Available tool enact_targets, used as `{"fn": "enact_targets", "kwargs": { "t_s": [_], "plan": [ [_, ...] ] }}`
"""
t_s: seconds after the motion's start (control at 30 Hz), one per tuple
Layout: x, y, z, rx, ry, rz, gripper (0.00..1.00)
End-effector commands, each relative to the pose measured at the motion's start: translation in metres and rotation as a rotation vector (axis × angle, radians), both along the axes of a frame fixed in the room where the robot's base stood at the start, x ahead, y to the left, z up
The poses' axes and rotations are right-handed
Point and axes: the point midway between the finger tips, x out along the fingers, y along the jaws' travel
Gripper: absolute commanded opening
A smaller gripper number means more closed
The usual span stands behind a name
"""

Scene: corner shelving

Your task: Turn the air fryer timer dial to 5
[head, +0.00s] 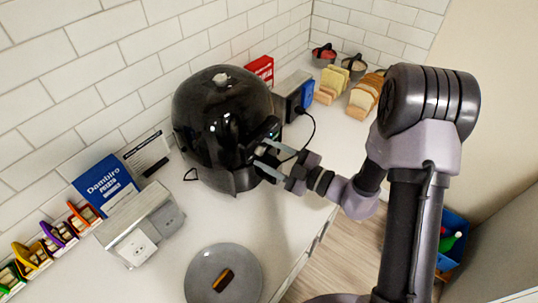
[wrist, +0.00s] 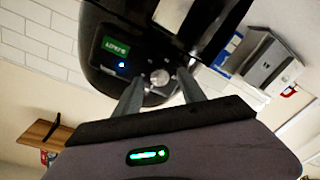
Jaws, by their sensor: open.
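The black, rounded air fryer (head: 215,120) stands on the white counter against the tiled wall. Its control face points right, toward my arm. In the wrist view, the air fryer (wrist: 100,45) shows a green display, a blue light and a round silvery dial (wrist: 160,77). My gripper (head: 263,157) is at this face. In the wrist view, my open gripper (wrist: 161,84) has one finger on each side of the dial, with gaps visible. I cannot tell whether the fingertips touch the face. The dial's markings and pointer are too small to read.
A grey plate (head: 240,270) with a brown item lies in front. A white outlet box (head: 145,225) and a blue box (head: 103,180) stand left. Bread (head: 365,97), bowls and a red box (head: 262,68) are behind. A black cord runs right of the fryer.

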Motion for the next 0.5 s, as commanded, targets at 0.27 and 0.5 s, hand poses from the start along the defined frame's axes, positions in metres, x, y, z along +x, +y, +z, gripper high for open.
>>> {"fn": "enact_targets", "kwargs": {
  "t_s": [0.27,0.5],
  "plan": [
    [-0.0001,-0.0002,0.0001,0.000,0.000,0.000,0.28],
    [-0.0002,-0.0003,0.0000,-0.001,-0.001,0.000,0.00]
  ]
}}
